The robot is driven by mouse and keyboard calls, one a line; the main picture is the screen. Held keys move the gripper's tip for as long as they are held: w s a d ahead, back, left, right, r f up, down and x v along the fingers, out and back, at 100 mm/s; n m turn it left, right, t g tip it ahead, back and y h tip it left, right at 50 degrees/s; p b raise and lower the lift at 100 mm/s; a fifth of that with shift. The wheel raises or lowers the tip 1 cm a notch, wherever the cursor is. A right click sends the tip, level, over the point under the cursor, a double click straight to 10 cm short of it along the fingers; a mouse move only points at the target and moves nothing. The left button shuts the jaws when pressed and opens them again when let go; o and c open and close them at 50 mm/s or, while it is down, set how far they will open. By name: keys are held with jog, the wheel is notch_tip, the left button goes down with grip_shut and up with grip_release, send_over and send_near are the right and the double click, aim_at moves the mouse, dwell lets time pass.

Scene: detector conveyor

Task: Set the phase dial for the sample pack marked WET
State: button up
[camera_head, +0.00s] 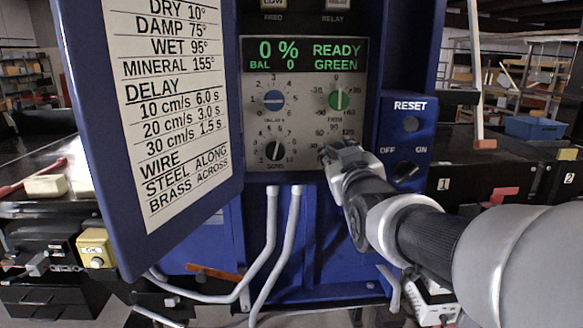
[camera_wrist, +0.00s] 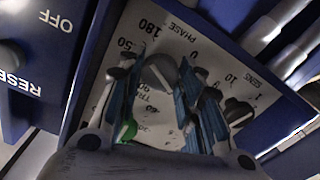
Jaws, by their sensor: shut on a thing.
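The phase dial (camera_wrist: 160,72) is a grey knob on the white scale marked PHASE in the wrist view. My gripper (camera_wrist: 158,84) is shut on this knob, with blue finger pads on either side. In the head view my gripper (camera_head: 328,156) covers the knob at the panel's lower right; scale marks such as 60 and 120 show around it. The dial's pointer cannot be read. A white chart (camera_head: 176,112) on the open blue door lists WET 95°, DAMP 75° and MINERAL 155°. No pack marked WET can be made out.
The display (camera_head: 305,54) reads 0 %, BAL 0, READY GREEN. A RESET button (camera_head: 410,124) and OFF/ON switch (camera_head: 405,171) are right of my gripper.

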jog(key=m+b, duration=0.3)
jog(key=shift+f+m, duration=0.15)
jog(key=shift+m, duration=0.15)
jog(key=m+b, duration=0.2)
jog(key=m, duration=0.1)
jog(key=shift+m, duration=0.3)
jog(key=m+b, duration=0.2)
jog(key=m, duration=0.1)
jog(key=shift+m+b, duration=1.05)
jog(key=shift+m, duration=0.65)
jog(key=o, duration=1.1)
